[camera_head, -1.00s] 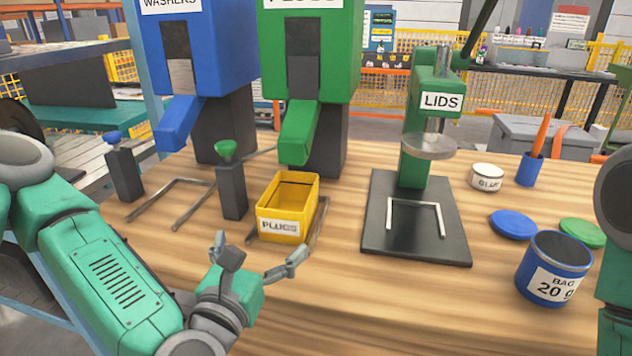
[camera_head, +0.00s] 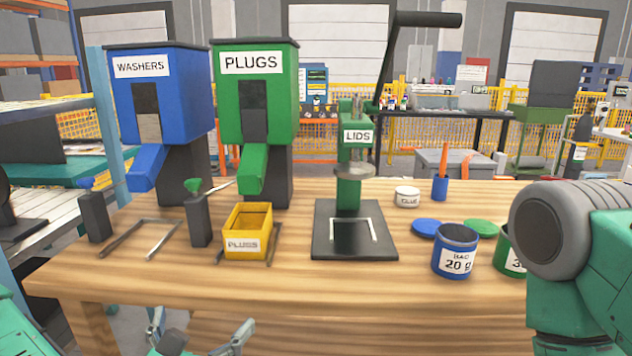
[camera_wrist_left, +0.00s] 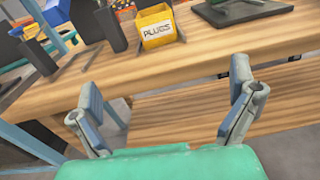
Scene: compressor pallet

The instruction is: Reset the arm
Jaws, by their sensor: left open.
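My left gripper (camera_head: 206,341) is at the bottom of the head view, in front of and below the table's front edge. In the left wrist view the left gripper (camera_wrist_left: 166,92) has its two fingers spread wide with nothing between them. The wooden table's front edge lies beyond the fingers. Part of my left arm shows at the lower left corner of the head view. My right arm (camera_head: 590,260) fills the right side of the head view; its gripper is out of frame.
The wooden table (camera_head: 160,275) holds a yellow PLUGS bin (camera_head: 243,246), a black press base (camera_head: 327,247) with the LIDS press, and a blue 20 g can (camera_head: 456,236). A blue WASHERS dispenser (camera_head: 185,95) and a green PLUGS dispenser (camera_head: 278,95) stand behind.

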